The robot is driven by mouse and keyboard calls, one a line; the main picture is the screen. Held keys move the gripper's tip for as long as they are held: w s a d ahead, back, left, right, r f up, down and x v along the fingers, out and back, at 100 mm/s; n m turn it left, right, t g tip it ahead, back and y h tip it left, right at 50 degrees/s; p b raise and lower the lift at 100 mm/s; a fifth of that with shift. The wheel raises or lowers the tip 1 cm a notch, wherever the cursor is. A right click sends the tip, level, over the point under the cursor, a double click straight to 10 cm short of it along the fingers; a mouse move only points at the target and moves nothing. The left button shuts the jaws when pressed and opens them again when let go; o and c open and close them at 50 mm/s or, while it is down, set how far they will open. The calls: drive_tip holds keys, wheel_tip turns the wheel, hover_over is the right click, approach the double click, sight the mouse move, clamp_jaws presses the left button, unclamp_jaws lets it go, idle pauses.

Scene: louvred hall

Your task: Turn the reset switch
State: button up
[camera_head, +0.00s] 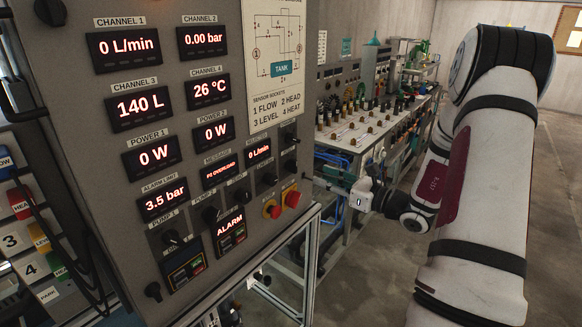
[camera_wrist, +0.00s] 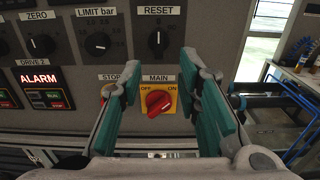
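The reset switch (camera_wrist: 158,42) is a black round knob under a RESET label, on the grey panel (camera_wrist: 225,30) in the wrist view. In the head view it appears as a small dark knob (camera_head: 290,165) near the panel's right edge. My gripper (camera_wrist: 157,68) is open and empty, its two green-padded fingers spread apart. The knob shows above and between the fingertips, with no finger visibly touching it. In the head view my gripper (camera_head: 347,180) is right of the panel, apart from it.
The red MAIN switch (camera_wrist: 158,101) on a yellow plate sits below the reset knob, between my fingers. The LIMIT bar knob (camera_wrist: 97,44) is to its left. A red-lit ALARM display (camera_wrist: 40,78) is further left. A bench with equipment (camera_head: 365,130) stands behind my gripper.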

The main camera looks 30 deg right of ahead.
sight(293, 166)
drive_tip(key=b+x, duration=0.3)
drive_tip(key=x, duration=0.6)
drive_tip(key=shift+w+a, duration=0.15)
drive_tip(key=shift+w, duration=0.15)
clamp_jaws()
